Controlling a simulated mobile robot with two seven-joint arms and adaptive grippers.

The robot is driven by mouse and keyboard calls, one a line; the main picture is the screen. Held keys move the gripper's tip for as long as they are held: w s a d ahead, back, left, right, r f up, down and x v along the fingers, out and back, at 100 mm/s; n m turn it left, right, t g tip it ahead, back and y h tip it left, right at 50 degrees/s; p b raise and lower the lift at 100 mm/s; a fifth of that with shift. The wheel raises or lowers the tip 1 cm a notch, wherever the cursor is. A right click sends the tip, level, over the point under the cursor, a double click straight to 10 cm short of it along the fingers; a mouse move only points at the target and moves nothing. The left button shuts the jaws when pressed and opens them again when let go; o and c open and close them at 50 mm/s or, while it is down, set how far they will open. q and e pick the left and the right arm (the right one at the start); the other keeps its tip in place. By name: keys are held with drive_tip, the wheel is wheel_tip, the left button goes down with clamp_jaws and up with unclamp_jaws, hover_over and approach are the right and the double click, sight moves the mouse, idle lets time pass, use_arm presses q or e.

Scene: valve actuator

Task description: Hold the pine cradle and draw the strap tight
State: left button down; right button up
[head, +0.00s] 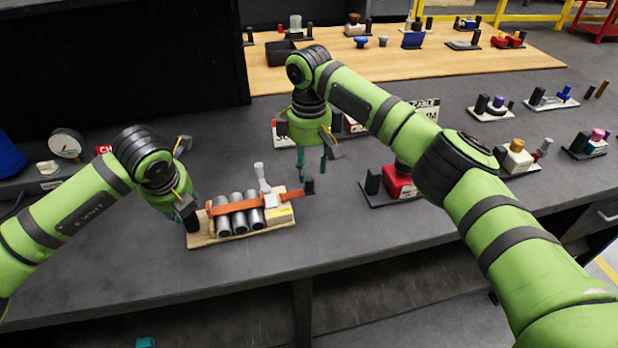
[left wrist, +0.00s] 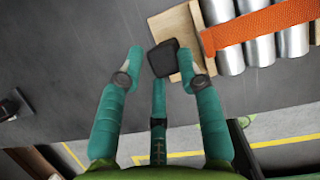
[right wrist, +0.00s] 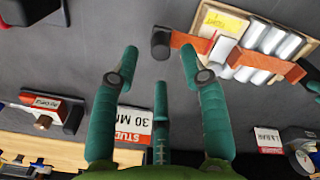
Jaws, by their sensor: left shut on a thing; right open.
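The pine cradle (head: 214,240) lies on the grey bench and carries a row of silver cylinders (head: 239,220). The orange strap (head: 232,207) runs across them and out past the right end to a dark end piece (head: 309,187). My left gripper (head: 187,205) is shut on the black block (left wrist: 163,58) at the cradle's left end. My right gripper (head: 311,165) is open above the strap's free end. In the right wrist view the dark end piece (right wrist: 160,42) shows beyond and between its fingertips (right wrist: 159,58). A pale lever (head: 262,182) stands behind the strap.
A red block on a dark base (head: 399,183) stands to the right. A sign and red items (head: 425,108) stand behind my right arm. A gauge (head: 65,144) is at the left. The bench in front of the cradle is clear to its edge.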

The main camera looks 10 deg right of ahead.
sight(309, 178)
drive_tip(key=shift+f, duration=2.25)
drive_tip(key=shift+c, duration=0.4)
clamp_jaws()
